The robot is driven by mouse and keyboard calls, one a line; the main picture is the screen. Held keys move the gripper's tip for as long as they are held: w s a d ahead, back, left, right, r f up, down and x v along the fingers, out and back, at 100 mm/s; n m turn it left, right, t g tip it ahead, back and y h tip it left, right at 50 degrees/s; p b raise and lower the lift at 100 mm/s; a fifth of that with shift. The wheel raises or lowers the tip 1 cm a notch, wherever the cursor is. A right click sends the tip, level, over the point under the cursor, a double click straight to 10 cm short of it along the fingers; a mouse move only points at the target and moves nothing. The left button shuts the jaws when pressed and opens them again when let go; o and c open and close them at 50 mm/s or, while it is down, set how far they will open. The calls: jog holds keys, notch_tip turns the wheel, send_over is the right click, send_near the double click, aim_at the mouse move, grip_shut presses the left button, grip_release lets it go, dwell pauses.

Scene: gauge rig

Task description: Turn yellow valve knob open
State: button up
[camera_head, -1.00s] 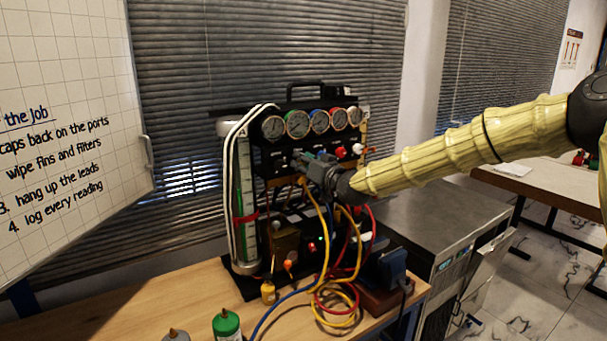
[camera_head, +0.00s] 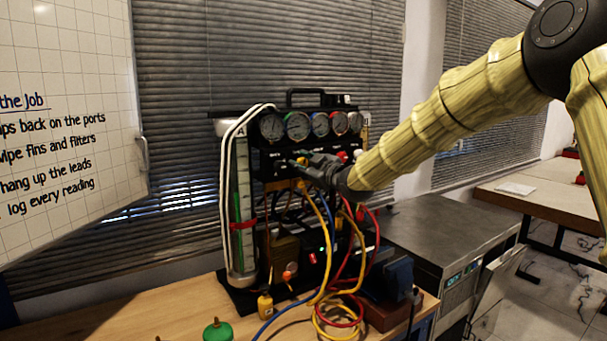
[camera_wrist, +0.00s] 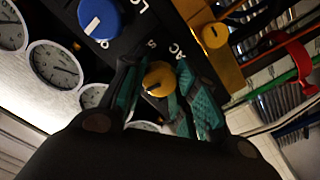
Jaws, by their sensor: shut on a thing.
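In the head view my gripper (camera_head: 298,164) reaches the panel from the right, below the row of gauges. The knob's exact turn angle is hard to read.
A blue knob (camera_wrist: 100,20) with a white mark sits beside the yellow one. Round gauges (camera_head: 321,124) line the panel top. Yellow hoses (camera_head: 323,245) hang below. A red knob (camera_head: 342,157) is right of my gripper.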

jog(key=shift+f+n+b, duration=0.1)
jog(key=shift+n+b, duration=0.65)
jog(key=shift+n, duration=0.25)
jog(key=o, duration=1)
jog(key=v, duration=1.2)
